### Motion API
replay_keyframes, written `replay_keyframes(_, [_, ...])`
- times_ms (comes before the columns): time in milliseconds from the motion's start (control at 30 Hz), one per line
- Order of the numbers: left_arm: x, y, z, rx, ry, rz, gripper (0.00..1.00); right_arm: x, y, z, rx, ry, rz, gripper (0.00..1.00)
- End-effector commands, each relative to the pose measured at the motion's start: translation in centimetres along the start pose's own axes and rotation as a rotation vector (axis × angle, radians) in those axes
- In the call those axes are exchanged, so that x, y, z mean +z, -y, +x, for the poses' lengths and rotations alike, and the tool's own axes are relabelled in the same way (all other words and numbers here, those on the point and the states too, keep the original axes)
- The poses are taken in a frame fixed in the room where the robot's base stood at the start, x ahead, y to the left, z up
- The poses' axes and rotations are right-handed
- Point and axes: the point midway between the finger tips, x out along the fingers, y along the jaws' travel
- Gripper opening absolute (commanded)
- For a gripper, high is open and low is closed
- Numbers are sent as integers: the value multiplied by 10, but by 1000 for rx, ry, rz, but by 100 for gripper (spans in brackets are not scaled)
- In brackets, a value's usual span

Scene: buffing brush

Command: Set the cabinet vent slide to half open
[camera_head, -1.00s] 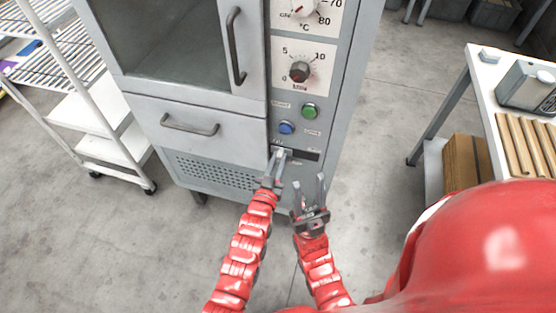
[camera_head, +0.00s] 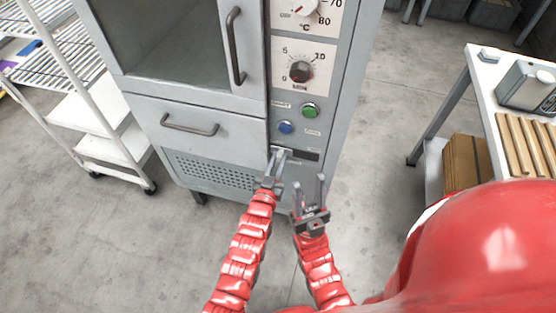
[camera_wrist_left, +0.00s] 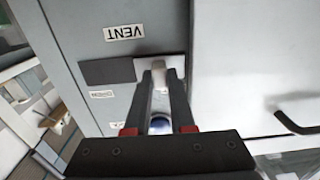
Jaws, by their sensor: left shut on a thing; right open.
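The cabinet's vent slide (camera_wrist_left: 176,68) is a light metal plate with a small knob, set in a dark slot (camera_head: 306,155) low on the control panel. The plate sits at the slot's left part in the head view, with the dark part bare to its right. My left gripper (camera_head: 281,156) is shut on the slide's knob; its fingers (camera_wrist_left: 161,85) partly hide the knob in the left wrist view. My right gripper (camera_head: 309,186) is open and empty, below and right of the slot, apart from the cabinet.
Above the slot are a blue button (camera_head: 286,128), a green button (camera_head: 309,110) and a dial (camera_head: 300,72). A drawer handle (camera_head: 190,125) is to the left. A white rack (camera_head: 98,115) stands left, a table (camera_head: 482,85) right. A VENT label (camera_wrist_left: 124,32) shows upside down.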

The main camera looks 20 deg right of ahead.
Motion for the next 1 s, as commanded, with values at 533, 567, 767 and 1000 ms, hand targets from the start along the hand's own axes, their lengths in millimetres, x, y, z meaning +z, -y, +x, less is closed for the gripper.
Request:
replay_keyframes(533, [1, -40, 0, 0, 2, 0, 0, 1, 0, -4, 0, 0, 0, 45])
replay_keyframes(567, [1, -40, 0, 0, 2, 0, 0, 1, 0, -4, 0, 0, 0, 45])
replay_keyframes(767, [1, -40, 0, 0, 2, 0, 33, 1, 0, -4, 0, 0, 0, 45])
replay_keyframes(1000, [0, -40, 0, 0, 1, 0, 52, 1, 0, -4, 0, 0, 0, 45])
